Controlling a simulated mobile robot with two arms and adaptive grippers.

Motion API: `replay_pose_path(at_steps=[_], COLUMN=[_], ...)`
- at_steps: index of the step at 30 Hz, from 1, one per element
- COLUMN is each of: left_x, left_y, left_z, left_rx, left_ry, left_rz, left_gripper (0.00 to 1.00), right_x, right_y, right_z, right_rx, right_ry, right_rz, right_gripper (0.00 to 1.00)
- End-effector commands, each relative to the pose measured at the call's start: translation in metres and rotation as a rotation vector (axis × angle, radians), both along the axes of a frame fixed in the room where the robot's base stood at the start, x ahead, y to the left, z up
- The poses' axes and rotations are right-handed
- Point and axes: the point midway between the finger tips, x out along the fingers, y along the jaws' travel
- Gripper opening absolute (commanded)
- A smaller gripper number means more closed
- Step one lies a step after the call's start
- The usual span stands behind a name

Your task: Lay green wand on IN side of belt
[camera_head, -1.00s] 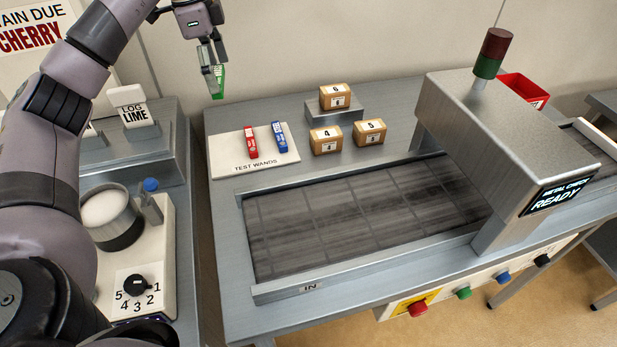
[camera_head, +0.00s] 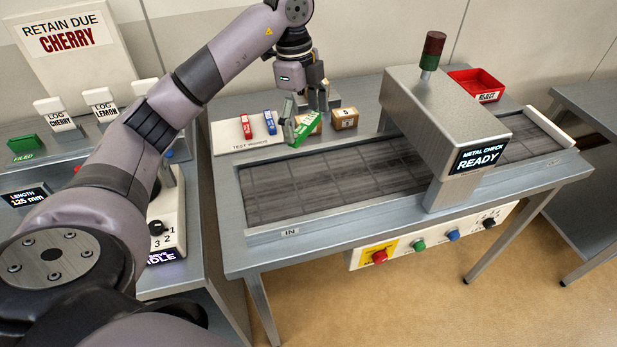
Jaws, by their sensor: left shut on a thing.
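The green wand (camera_head: 305,129) is held in my left gripper (camera_head: 298,118), which is shut on it. The wand is tilted, above the far edge of the belt near the numbered boxes, and it partly hides one box. The dark belt (camera_head: 300,190) runs from the IN label (camera_head: 290,231) at the near left into the metal check hood (camera_head: 447,115), whose screen reads READY. The IN side of the belt is bare. My right gripper is not in view.
A red wand (camera_head: 246,126) and a blue wand (camera_head: 269,122) lie on the TEST WANDS board (camera_head: 228,135). A numbered box (camera_head: 345,118) stands behind the belt. A red REJECT bin (camera_head: 476,83) is beyond the hood. Colored buttons (camera_head: 419,245) line the front.

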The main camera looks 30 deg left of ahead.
Motion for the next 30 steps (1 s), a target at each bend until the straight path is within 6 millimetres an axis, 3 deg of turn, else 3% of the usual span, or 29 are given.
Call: replay_pose_path(at_steps=[1, 6, 12, 19, 25, 30], left_x=[-0.002, -0.002, -0.002, -0.001, -0.001, 0.000], left_y=[0.000, 0.000, 0.000, 0.000, 0.000, 0.000], left_z=[-0.016, -0.059, -0.102, -0.123, -0.152, -0.161], left_rx=[0.000, 0.001, 0.002, 0.001, 0.001, 0.001], left_ry=[0.009, 0.007, 0.005, 0.002, 0.003, 0.000], left_rz=[0.000, 0.001, 0.001, 0.002, 0.002, 0.001], left_gripper=[0.63, 0.63, 0.63, 0.63, 0.63, 0.63], right_x=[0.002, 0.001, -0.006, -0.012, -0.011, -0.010], right_y=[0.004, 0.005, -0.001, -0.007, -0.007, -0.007], right_z=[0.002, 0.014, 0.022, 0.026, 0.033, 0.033], right_rx=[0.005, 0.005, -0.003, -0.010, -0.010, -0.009], right_ry=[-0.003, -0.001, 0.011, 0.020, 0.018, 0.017], right_rz=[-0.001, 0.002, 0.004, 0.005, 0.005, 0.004], right_gripper=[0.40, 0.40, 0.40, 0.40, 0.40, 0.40])
